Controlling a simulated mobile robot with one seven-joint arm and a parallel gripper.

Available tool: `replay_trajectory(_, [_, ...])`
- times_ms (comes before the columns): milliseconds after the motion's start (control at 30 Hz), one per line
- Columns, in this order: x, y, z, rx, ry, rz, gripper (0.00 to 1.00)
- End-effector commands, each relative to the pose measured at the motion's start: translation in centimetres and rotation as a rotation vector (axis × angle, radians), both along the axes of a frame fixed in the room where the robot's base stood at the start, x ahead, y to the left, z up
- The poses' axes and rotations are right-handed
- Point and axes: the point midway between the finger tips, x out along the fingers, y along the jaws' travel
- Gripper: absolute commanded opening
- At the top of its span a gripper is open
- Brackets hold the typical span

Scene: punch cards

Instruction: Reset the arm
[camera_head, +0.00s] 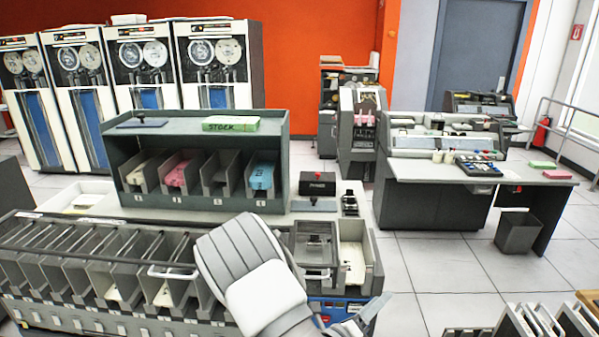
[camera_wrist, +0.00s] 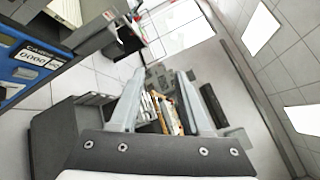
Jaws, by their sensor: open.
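My gripper (camera_wrist: 162,95) shows in the wrist view with its two pale fingers apart and nothing held between them. In the head view my white and grey arm reaches across the front of the card machine, and my gripper (camera_head: 368,312) is at its lower right corner, partly cut off by the bottom edge. The wrist view is strongly tilted and looks out over the room, with ceiling lights at the right.
The card machine with slotted pockets (camera_head: 70,262) lies close under my arm. A grey shelf (camera_head: 200,206) holds card bins and a green STOCK pack (camera_head: 231,124). A desk (camera_head: 450,172) and wastebasket (camera_head: 517,232) stand right. Open floor (camera_head: 440,270) lies between.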

Motion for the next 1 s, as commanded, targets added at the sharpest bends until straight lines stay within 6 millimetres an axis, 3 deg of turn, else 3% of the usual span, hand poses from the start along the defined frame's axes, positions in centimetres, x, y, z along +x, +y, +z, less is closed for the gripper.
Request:
replay_trajectory(33, [-0.6,-1.1,1.5,0.075,-0.059,-0.073,0.47])
replay_trajectory(200, [-3.7,-4.2,4.9,0.306,-0.251,-0.313,0.47])
replay_trajectory(500, [-10.1,-7.1,8.9,0.699,-0.613,-0.72,0.47])
replay_trajectory(733, [-14.6,-7.0,10.9,0.99,-0.904,-1.015,0.47])
replay_trajectory(1000, [-18.5,-4.7,13.2,1.326,-1.253,-1.344,0.47])
